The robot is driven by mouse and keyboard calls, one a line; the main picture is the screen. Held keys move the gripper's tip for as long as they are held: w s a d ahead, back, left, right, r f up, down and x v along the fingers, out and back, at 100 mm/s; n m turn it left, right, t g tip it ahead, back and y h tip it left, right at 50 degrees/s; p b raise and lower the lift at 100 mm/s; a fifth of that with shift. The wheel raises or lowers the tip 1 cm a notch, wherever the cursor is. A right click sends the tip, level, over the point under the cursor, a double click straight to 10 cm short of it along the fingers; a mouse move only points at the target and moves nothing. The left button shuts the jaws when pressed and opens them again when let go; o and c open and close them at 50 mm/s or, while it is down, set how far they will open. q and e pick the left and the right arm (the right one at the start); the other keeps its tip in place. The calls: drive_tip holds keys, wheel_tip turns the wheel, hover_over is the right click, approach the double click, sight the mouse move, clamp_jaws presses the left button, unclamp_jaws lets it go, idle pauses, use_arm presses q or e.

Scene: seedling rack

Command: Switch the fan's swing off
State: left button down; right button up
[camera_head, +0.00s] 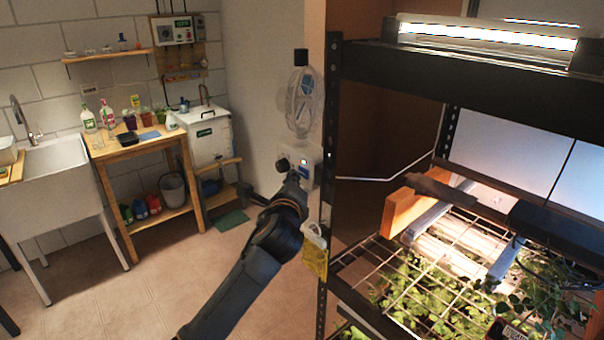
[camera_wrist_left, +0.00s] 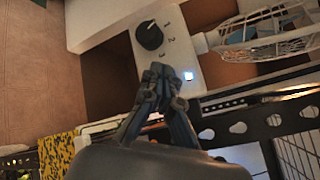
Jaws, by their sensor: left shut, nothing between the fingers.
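The white fan (camera_head: 301,98) is mounted on the wall beside the rack, with its control box (camera_head: 307,160) below it. In the left wrist view the box (camera_wrist_left: 180,50) has a black knob (camera_wrist_left: 150,36) with the numbers 1, 2 and 3 beside it. A small bluish-white light (camera_wrist_left: 188,75) glows on the box near its edge. No swing label is readable. The fan cage (camera_wrist_left: 268,36) shows at upper right. My left gripper (camera_wrist_left: 160,72) is shut and empty, its tips in front of the box between knob and light; contact cannot be told. My right gripper is not in view.
The black rack post (camera_head: 331,130) stands just right of the fan. A yellow tag (camera_head: 314,258) hangs by the post close to my left arm. A wire shelf with seedlings (camera_head: 440,290) fills the right. Floor (camera_head: 165,275) at left is open.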

use_arm(q)
drive_tip(key=shift+w+d, duration=0.25)
drive_tip(key=shift+d, duration=0.2)
idle(0.4)
drive_tip(key=shift+s+a+p, duration=0.35)
drive_tip(key=shift+a+p, duration=0.15)
drive_tip(key=shift+p, duration=0.2)
drive_tip(key=s+a+p, duration=0.3)
drive_tip(key=a+p, duration=0.1)
drive_tip(key=a, duration=0.1)
drive_tip(key=shift+s, duration=0.25)
